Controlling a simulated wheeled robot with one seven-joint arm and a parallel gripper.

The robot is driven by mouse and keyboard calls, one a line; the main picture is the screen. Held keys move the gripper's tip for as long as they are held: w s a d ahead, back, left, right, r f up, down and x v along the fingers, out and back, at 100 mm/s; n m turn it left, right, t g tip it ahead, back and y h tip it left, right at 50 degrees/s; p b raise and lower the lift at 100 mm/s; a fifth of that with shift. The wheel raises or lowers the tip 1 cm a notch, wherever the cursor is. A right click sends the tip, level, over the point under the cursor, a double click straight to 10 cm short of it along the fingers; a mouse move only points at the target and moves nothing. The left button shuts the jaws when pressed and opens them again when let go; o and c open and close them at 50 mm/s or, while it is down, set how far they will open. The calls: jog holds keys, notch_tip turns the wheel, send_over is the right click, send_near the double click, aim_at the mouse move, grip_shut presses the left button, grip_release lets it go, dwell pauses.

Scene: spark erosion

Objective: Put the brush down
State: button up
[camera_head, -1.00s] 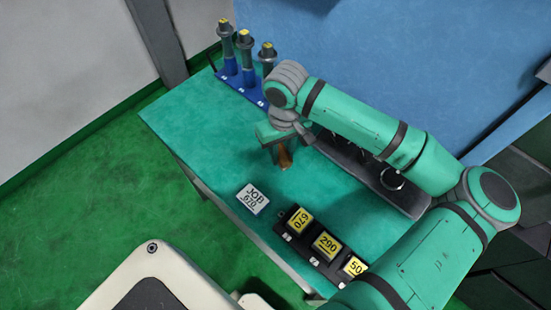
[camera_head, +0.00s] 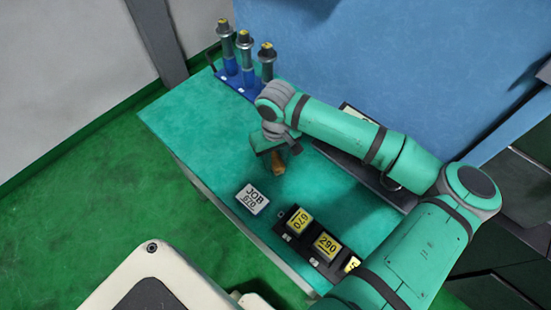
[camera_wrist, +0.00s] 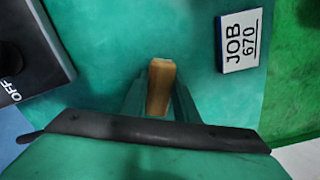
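The brush shows as a tan-brown wooden piece (camera_head: 278,163) below my gripper (camera_head: 272,150) in the head view. In the wrist view the brush (camera_wrist: 160,85) sits between the two fingers of my gripper (camera_wrist: 160,95), which are closed around it. The brush's lower end lies over the green table top (camera_head: 190,120); I cannot tell whether it touches the surface. The rest of the brush is hidden by the gripper.
A white card reading JOB 670 (camera_head: 252,199) lies near the front edge. A black holder with yellow-labelled blocks (camera_head: 325,246) is right of it. A blue rack with several upright cylinders (camera_head: 240,82) stands at the back left. A dark panel (camera_wrist: 40,55) marked OFF lies close by.

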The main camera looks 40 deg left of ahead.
aim_at(276, 159)
jog(key=o, duration=0.4)
notch_tip(276, 159, up, 12)
jog(key=shift+r, duration=0.15)
dwell(0.3)
dwell(0.5)
